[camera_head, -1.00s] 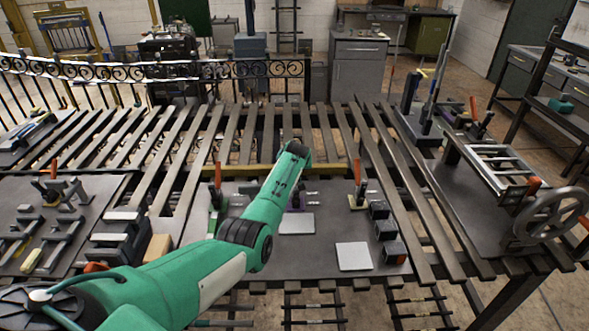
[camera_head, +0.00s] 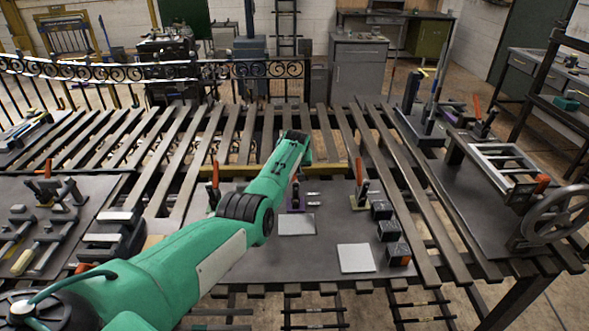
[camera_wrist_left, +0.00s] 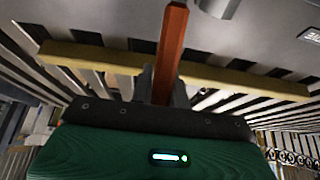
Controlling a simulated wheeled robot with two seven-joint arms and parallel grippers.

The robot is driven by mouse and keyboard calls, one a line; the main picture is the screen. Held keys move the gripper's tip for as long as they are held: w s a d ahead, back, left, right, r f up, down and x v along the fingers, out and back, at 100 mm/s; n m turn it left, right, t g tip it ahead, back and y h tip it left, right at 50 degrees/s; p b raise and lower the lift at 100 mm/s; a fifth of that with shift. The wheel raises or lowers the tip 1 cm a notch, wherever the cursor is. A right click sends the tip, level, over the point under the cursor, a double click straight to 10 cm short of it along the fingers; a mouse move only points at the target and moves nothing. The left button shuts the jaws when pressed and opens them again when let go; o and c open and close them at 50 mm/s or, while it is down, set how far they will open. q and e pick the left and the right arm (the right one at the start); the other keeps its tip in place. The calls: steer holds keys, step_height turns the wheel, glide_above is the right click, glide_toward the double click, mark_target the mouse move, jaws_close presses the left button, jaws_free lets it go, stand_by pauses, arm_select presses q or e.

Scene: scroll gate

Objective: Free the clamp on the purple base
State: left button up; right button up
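The purple base (camera_head: 296,207) is on the dark plate in the middle of the table, partly behind my left forearm in the head view. A dark clamp body stands on it; its upper part is hidden by my arm. My left gripper is hidden in the head view. In the left wrist view, my left gripper (camera_wrist_left: 162,88) has its fingers close on both sides of an orange-red handle (camera_wrist_left: 172,35), with no clear gap. The handle's lower end is out of sight between the fingers. My right gripper is not in view.
Orange-handled clamps stand left (camera_head: 213,185) and right (camera_head: 361,190) of the purple base. Pale square plates (camera_head: 356,258) and dark blocks (camera_head: 388,231) lie nearby. A yellow bar (camera_head: 235,171) runs behind. A frame with a handwheel (camera_head: 553,218) stands at right.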

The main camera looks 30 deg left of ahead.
arm_select(q)
steer(key=o, duration=0.4)
steer(key=shift+w+f, duration=0.1)
steer(key=shift+f, duration=0.05)
steer(key=shift+o, duration=0.2)
steer(key=shift+s+d+r+p, duration=0.1)
steer(key=shift+s+r+p, duration=0.2)
steer(key=shift+r, duration=0.35)
steer(key=b+v, duration=0.1)
steer(key=v, duration=1.1)
steer(key=shift+r, duration=0.15)
steer(key=shift+d, duration=0.1)
